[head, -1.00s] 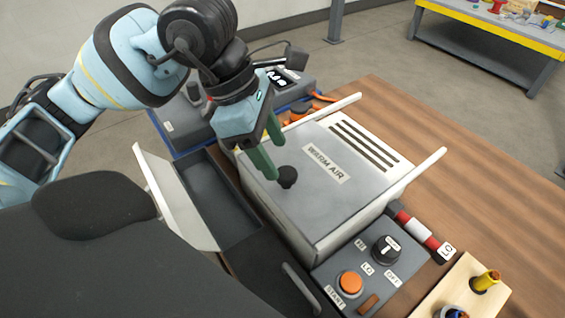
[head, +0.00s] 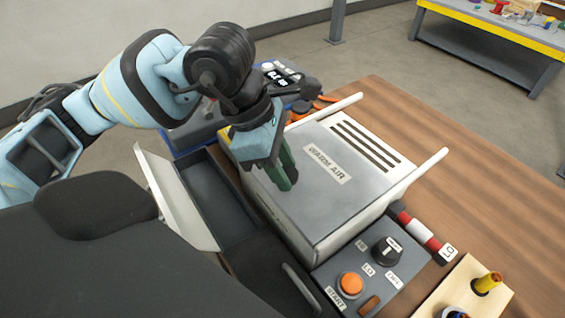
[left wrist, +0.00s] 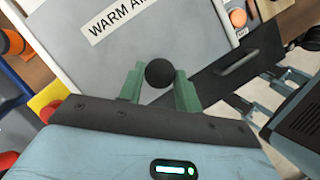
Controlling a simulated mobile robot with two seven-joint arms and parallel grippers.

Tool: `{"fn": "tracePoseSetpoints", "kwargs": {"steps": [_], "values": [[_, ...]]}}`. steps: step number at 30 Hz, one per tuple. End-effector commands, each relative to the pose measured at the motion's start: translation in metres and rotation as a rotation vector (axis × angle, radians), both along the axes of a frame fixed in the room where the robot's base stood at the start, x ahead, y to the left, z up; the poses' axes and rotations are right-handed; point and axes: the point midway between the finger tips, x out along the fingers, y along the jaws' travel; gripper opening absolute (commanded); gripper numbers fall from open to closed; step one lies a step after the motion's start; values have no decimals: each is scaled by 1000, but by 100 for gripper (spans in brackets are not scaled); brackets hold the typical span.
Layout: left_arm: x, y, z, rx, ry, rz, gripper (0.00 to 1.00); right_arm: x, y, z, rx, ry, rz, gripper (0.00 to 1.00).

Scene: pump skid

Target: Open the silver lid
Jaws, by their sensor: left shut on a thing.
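The silver lid (head: 330,205), labelled "WARM AIR", lies flat on top of the boxy unit in the head view. It also fills the upper part of the left wrist view (left wrist: 85,60). My left gripper (head: 288,182) is down at the lid's near left part, with its green fingers on the lid's black round knob (left wrist: 159,73). In the left wrist view the fingers sit on either side of the knob, shut on it. In the head view the fingers hide the knob.
An open drawer (head: 222,190) with a white panel stands left of the unit. A control panel with an orange button (head: 351,284) and a black dial (head: 386,250) sits in front. A red-and-white bar (head: 420,230) lies right. The wooden table (head: 480,180) is clear beyond it.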

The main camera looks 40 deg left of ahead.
Motion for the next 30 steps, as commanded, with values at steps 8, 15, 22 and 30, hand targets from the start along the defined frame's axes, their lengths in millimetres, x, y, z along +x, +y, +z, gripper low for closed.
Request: {"fn": "tracePoseSetpoints", "kwargs": {"steps": [8,15,22,30], "values": [[1,0,0,0,0,0,0,-5,0,-1,0,9,0,36],[25,-10,0,-3,1,0,0,-5,0,-3,-1,11,1,36],[72,-26,0,-3,0,1,0,0,0,-5,-1,2,1,36],[120,-43,1,-1,0,0,0,4,0,-5,0,-5,1,36]]}}
